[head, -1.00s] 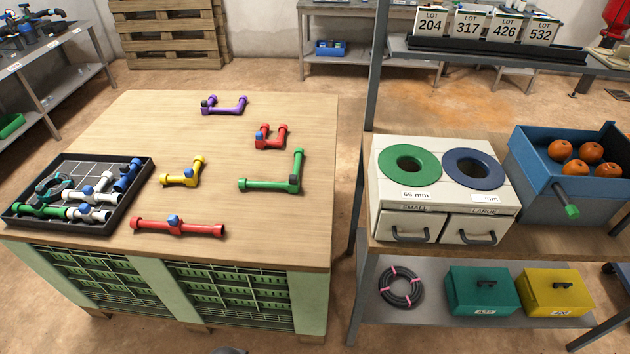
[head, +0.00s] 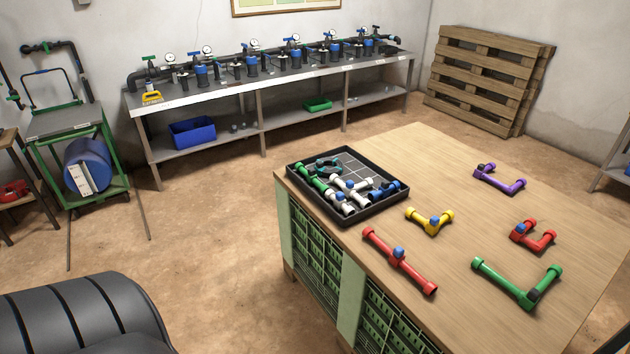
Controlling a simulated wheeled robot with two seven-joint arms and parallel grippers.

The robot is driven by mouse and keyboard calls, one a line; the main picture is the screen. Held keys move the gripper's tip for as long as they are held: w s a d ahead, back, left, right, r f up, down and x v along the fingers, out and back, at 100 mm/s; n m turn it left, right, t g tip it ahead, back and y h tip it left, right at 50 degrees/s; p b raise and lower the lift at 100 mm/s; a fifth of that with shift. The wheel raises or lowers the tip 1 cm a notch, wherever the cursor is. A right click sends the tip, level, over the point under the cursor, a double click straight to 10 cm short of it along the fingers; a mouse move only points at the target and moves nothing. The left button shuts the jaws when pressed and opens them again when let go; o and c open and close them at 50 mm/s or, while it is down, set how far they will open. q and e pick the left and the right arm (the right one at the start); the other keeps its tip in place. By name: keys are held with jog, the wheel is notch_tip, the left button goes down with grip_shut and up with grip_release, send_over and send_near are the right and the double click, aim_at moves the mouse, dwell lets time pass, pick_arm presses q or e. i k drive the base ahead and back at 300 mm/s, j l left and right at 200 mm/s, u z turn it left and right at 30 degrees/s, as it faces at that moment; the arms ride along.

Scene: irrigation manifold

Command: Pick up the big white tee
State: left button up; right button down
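White pipe fittings with blue parts lie in the black tray (head: 377,214) on the wooden table. One white fitting (head: 338,198) is near the tray's front side, beside a green pipe piece (head: 312,178). Another white fitting (head: 358,193) lies close to it, toward the right. They lie crowded together and partly overlap, so I cannot tell for sure which is the big tee. Neither of my grippers shows in the head view.
Red (head: 399,260), yellow (head: 430,221), green (head: 519,284), small red (head: 533,236) and purple (head: 499,179) pipe assemblies lie on the wooden table (head: 440,165). A long bench (head: 270,82) with valves and gauges stands behind. Open floor lies left of the table.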

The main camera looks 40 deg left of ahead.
aim_at(349, 190)
jog(key=j+u, duration=0.1)
jog(key=u, duration=0.9)
jog(key=i+l, duration=0.05)
